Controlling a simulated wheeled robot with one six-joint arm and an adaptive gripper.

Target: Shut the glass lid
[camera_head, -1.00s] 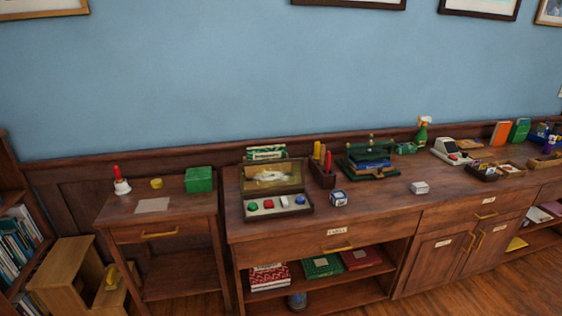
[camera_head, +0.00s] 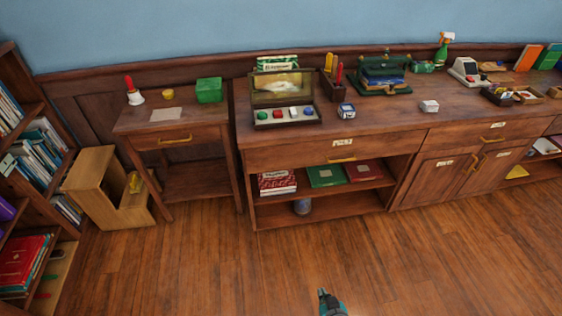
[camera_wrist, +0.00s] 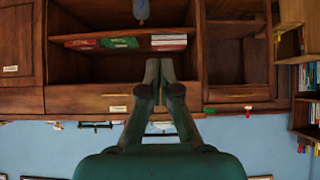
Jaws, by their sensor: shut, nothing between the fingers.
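A small dark display case (camera_head: 287,124) sits open on the wooden counter, with several coloured pieces in its tray. Its glass lid (camera_head: 280,88) stands raised at the back of the case. My gripper (camera_head: 322,293) shows at the bottom edge of the head view, over the floor in front of the counter and well apart from the case. In the wrist view, which is upside down, my gripper (camera_wrist: 159,68) has its fingers together and empty. The lid cannot be made out clearly there.
A green-and-white box (camera_head: 277,63) stands behind the lid. A pen holder (camera_head: 331,88) and a small white-and-blue cube (camera_head: 346,110) are to the case's right. The floor (camera_head: 420,260) in front is clear.

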